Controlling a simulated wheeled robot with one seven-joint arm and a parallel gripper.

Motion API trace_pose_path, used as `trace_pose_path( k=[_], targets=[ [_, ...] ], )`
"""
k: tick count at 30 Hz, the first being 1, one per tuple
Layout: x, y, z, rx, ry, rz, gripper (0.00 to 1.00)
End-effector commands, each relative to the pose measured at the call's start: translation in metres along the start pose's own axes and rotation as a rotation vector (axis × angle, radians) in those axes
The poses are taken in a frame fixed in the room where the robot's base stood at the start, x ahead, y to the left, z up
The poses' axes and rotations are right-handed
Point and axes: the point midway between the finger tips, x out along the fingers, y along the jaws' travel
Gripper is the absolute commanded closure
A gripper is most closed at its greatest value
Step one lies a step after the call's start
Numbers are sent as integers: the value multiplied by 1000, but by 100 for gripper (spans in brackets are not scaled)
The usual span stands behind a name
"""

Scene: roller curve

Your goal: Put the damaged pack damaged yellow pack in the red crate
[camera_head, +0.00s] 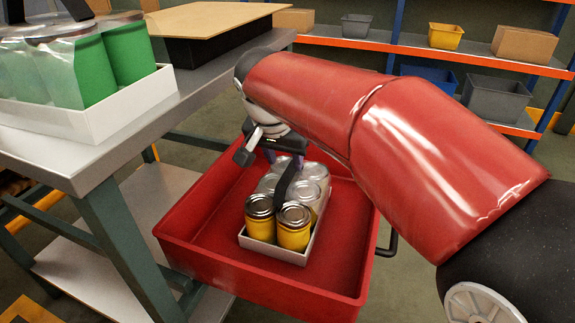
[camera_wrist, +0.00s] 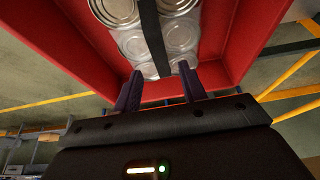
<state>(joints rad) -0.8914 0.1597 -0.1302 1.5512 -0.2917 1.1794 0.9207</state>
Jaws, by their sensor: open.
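The damaged yellow pack (camera_head: 278,253) is a white tray of yellow cans with silver lids and a dark strap across the top. It sits inside the red crate (camera_head: 330,298), near its middle. In the wrist view the silver lids (camera_wrist: 178,32) and the dark strap (camera_wrist: 153,40) show, with the red crate wall (camera_wrist: 262,25) around them. My gripper (camera_wrist: 160,88) is open, its two fingers apart at the near end of the strap. In the head view my arm partly hides the pack's far end. I cannot tell whether the fingers touch the pack.
A grey table (camera_head: 60,160) on the left bears a wrapped pack of green cans (camera_head: 125,50) and a flat brown board (camera_head: 215,18). Shelves (camera_head: 345,43) behind hold several bins and boxes. Some open floor (camera_head: 395,290) shows right of the crate.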

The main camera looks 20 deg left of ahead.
Motion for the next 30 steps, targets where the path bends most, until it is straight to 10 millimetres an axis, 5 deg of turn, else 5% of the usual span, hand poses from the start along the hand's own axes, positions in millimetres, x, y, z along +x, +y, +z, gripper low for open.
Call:
trace_pose_path(
  k=[7,20,23,26,30],
  targets=[
    [-41,0,-1,-1,1,-2,58],
    [-50,10,-2,3,-2,-1,58],
    [-50,48,-5,2,-10,-9,58],
    [-49,113,1,-4,-18,-28,58],
    [-44,208,38,-22,-2,-56,58]
  ],
)
